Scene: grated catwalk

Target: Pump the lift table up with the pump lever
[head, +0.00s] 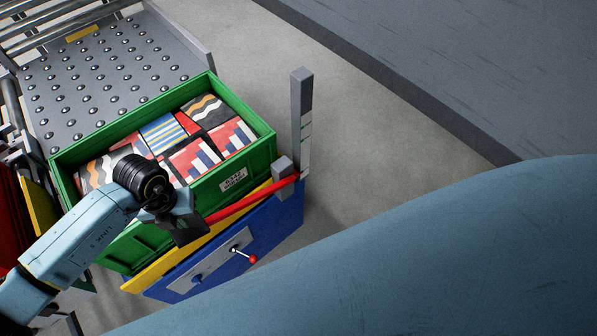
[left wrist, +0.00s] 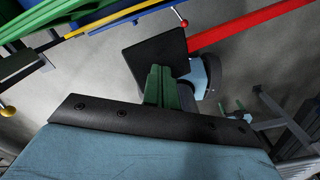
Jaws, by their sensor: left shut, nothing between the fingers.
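The lift table has a yellow top (head: 158,277) and a blue body (head: 274,228). A green crate (head: 256,152) of patterned boxes stands on it. The red pump lever (head: 238,204) runs from a grey block near the post down-left to a dark flat pad (head: 185,234). My left gripper (head: 176,208) is at the pad end, beside the crate's front. In the left wrist view its green fingers (left wrist: 158,84) are shut and empty, close against the black pad (left wrist: 153,50); whether they touch it I cannot tell. The lever (left wrist: 242,27) leads off up-right. My right gripper is out of view.
A grey ball-transfer deck (head: 110,75) lies behind the crate. A grey post with a marked strip (head: 302,115) rises at the table's right corner. A small red-knobbed handle (head: 253,259) sticks out of the blue side. Grey floor (head: 380,130) is clear to the right.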

